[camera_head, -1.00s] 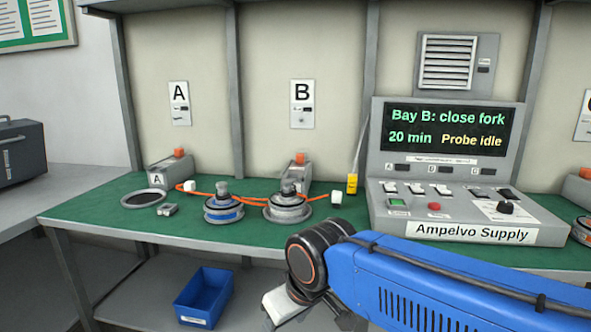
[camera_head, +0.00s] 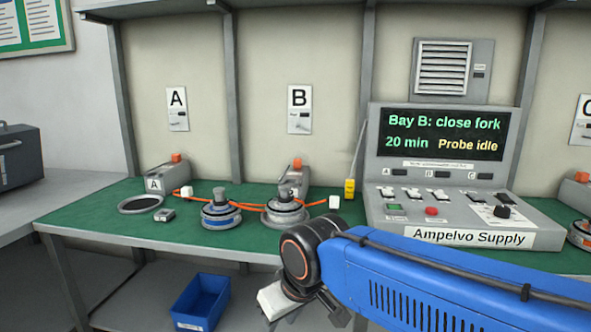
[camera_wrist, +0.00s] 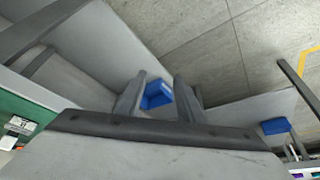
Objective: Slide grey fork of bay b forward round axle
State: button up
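The bay B hub motor (camera_head: 285,213) stands on the green bench top below the B sign, its grey axle upright. A grey block with an orange top (camera_head: 297,168) stands behind it. The grey fork is too small to make out apart from the block and the motor. My gripper (camera_head: 283,312) hangs in front of the bench edge, below and apart from the bay B motor. In the wrist view my gripper (camera_wrist: 159,76) has its two fingers apart with nothing between them, pointing towards the floor and lower shelf. No bay B part shows in the wrist view.
A blue-banded motor (camera_head: 221,215) stands left of bay B. Orange cable with white ends runs behind both motors. A blue bin (camera_head: 200,301) sits below the bench.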

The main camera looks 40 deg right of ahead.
aim_at(298, 160)
jog(key=w+d+r+m+h, duration=0.1)
jog(key=w+d+r+m, duration=0.1)
jog(key=w+d+r, duration=0.6)
jog(key=w+d+r+m+h, duration=0.2)
jog(key=w+d+r, duration=0.5)
jog(key=w, duration=0.7)
jog(key=w+d+r+m+t+h, duration=0.1)
jog(key=w+d+r+m, duration=0.2)
jog(key=w+d+r, duration=0.5)
jog(key=shift+w+d+r+h, duration=0.1)
jog(key=shift+w+r+h, duration=0.1)
jog(key=shift+w, duration=0.4)
jog(key=shift+w+d+r+h, duration=0.1)
jog(key=shift+w+d+r, duration=0.1)
jog(key=shift+w, duration=0.35)
jog(key=shift+w+d+r+h, duration=0.1)
jog(key=shift+w+r, duration=0.1)
jog(key=shift+w, duration=0.4)
jog(key=w+d+r+m+h, duration=0.2)
jog(key=w+d+r, duration=0.2)
jog(key=w+d, duration=0.6)
jog(key=x, duration=0.5)
jog(key=s+x, duration=0.1)
jog(key=x, duration=0.5)
jog(key=d+x, duration=0.1)
jog(key=x, duration=0.5)
jog(key=shift+s+f, duration=0.15)
jog(key=shift+f, duration=0.15)
